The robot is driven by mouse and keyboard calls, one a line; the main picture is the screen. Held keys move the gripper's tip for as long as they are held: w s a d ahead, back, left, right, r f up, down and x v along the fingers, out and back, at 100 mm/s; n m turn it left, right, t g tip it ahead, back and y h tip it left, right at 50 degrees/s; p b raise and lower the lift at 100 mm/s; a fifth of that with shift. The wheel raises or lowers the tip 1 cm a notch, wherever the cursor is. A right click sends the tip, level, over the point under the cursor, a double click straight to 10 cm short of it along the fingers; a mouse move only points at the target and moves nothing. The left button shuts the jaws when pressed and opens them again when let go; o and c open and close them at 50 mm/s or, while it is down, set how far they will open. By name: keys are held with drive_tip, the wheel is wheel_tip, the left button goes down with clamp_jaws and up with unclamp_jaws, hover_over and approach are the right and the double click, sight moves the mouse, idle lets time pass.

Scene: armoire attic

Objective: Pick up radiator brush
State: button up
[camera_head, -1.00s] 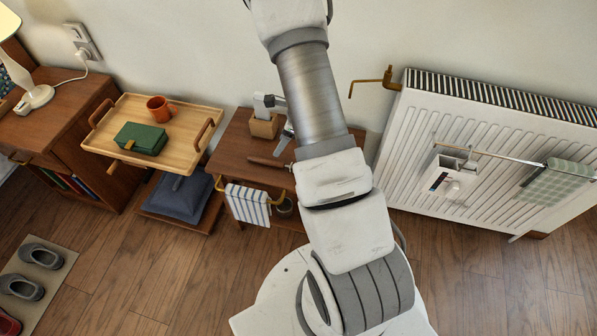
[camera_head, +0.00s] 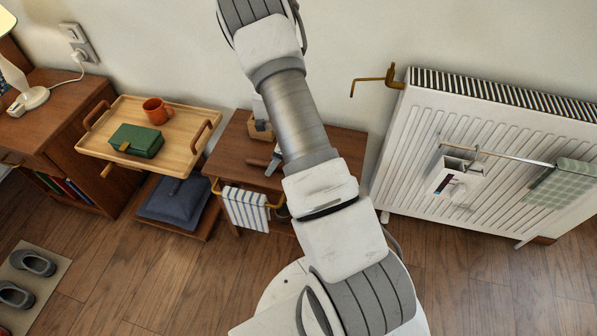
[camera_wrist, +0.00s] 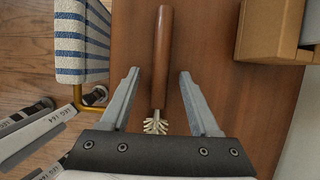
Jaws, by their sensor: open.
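The radiator brush (camera_wrist: 163,45) has a long brown wooden handle and a pale bristle head. It lies on the brown wooden side table (camera_wrist: 222,75), its head toward my gripper in the wrist view. My gripper (camera_wrist: 159,75) is open and empty, with one finger on each side of the brush's lower part. The brush appears apart from both fingers; the height gap is hard to judge. In the head view, part of the handle (camera_head: 257,162) shows beside the gripper, and my arm hides much of the table.
A light wooden box (camera_wrist: 278,30) stands on the table at the right in the wrist view. A striped towel (camera_head: 246,208) hangs on a brass rail at the table's front. A tray table (camera_head: 190,150) stands left; a white radiator (camera_head: 420,150) is on the right wall.

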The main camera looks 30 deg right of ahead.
clamp_jaws()
idle(1.3)
